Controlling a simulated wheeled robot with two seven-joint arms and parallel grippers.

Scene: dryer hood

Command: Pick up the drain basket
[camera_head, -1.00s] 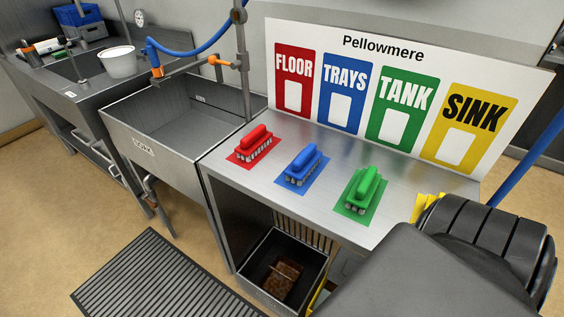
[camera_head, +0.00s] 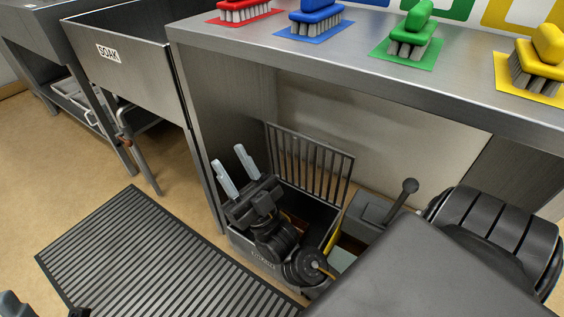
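A grey open box (camera_head: 318,210) stands on the floor under the steel table, with an upright barred grate (camera_head: 310,160) along its back edge. My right gripper (camera_head: 229,160) is over the box's left side, its two pale fingers apart and pointing up and left, with nothing between them. My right wrist covers most of the box's opening. Only a sliver of brown shows inside, so I cannot make out the drain basket. At the bottom left edge, small grey and dark parts show, probably my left gripper (camera_head: 45,310); its fingers are mostly cut off.
The steel table (camera_head: 350,60) overhangs the box, with red, blue, green and yellow brushes on top. A grey part with a black-knobbed lever (camera_head: 400,200) stands right of the box. The soak sink (camera_head: 120,55) is at the left. A ribbed floor mat (camera_head: 165,260) lies in front.

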